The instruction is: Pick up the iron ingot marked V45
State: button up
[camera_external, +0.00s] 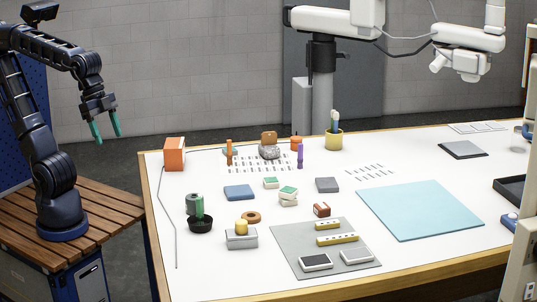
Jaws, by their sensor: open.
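No marking V45 is legible in this view, so I cannot tell which piece is the iron ingot. A plain grey block (327,185) lies flat near the middle of the white table (410,165). A blue-grey block (239,192) lies to its left. Two framed pieces, one dark-topped (316,262) and one grey (355,256), lie on a grey mat (290,239) at the front. My gripper (106,128) has green fingers, is open and empty, and hangs pointing down left of the table, apart from everything on it.
A black bowl (200,225), a grey box (241,240) and a green-topped stack (288,199) stand among the small items. A yellow cup (333,141) holds tools at the back. A light blue mat (420,208) is clear.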

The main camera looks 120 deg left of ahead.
jog(key=w+a+r+m, duration=0.1)
jog(key=w+a+r, duration=0.15)
jog(key=w, duration=0.55)
jog(key=w+a+r+m, duration=0.1)
jog(key=w+a, duration=0.2)
jog(key=w, duration=0.4)
jog(key=m+h, duration=0.3)
jog(key=m, duration=0.2)
send_over(322, 205)
jog(key=s, duration=0.1)
jog(key=shift+g, duration=0.3)
jog(key=f, duration=2.4)
jog(key=shift+s+a+f, duration=0.2)
jog(key=shift+a+f, duration=0.15)
jog(key=shift+f, duration=0.05)
jog(key=shift+s+a+x, duration=0.15)
jog(key=shift+a+x, duration=0.05)
jog(key=shift+x, duration=1.2)
jog(key=shift+s+a+x, duration=0.1)
jog(key=shift+a+x, duration=0.1)
jog(key=shift+x, duration=1.2)
jog(key=shift+f, duration=0.15)
jog(key=c, duration=1.2)
grip_shut()
